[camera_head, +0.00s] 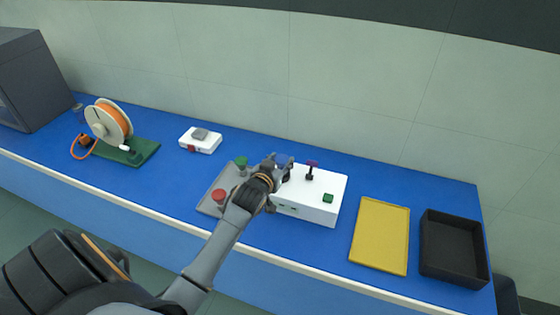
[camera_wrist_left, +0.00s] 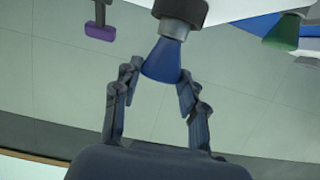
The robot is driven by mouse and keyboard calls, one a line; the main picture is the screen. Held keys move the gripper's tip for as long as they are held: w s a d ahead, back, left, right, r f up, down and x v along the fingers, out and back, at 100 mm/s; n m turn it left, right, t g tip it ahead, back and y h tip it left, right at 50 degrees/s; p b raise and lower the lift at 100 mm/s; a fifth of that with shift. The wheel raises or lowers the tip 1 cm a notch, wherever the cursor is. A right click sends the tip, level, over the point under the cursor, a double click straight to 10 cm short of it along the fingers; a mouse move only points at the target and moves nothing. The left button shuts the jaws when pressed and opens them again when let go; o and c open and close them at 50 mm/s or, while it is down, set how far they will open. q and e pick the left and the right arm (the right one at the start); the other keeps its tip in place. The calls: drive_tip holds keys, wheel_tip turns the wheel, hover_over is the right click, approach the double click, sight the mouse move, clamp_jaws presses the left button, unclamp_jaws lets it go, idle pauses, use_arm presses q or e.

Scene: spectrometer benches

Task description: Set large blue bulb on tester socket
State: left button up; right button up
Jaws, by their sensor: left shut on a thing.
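The blue bulb (camera_wrist_left: 163,60) is between the fingertips of my left gripper (camera_wrist_left: 158,78) in the left wrist view. Its grey metal base (camera_wrist_left: 174,28) meets a dark round socket (camera_wrist_left: 181,9) on the tester. The tester (camera_head: 316,205) is a white box with a purple-topped lever (camera_head: 312,165) and a green button (camera_head: 328,198). In the head view my left gripper (camera_head: 280,167) is over the tester's left back part and mostly hides the bulb and socket. Whether the base is fully seated, I cannot tell. My right gripper is out of view.
A grey tray (camera_head: 206,204) left of the tester holds a green bulb (camera_head: 241,162) and a red bulb (camera_head: 219,196). A yellow tray (camera_head: 380,235) and a black bin (camera_head: 453,247) stand to the right. A white device (camera_head: 205,145) and an orange spool (camera_head: 110,120) are left.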

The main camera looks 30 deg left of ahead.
sight(280, 161)
use_arm(q)
drive_tip(key=shift+f, duration=0.2)
drive_tip(key=o, duration=0.9)
drive_tip(key=shift+c, duration=0.2)
drive_tip(key=shift+p+v, duration=0.65)
drive_tip(key=shift+v, duration=0.15)
drive_tip(key=p+v, duration=0.3)
drive_tip(key=v, duration=0.1)
drive_tip(key=shift+r, duration=0.15)
drive_tip(key=p+v, duration=0.3)
drive_tip(key=v, duration=0.2)
drive_tip(key=shift+s+d, duration=0.15)
drive_tip(key=shift+s, duration=0.1)
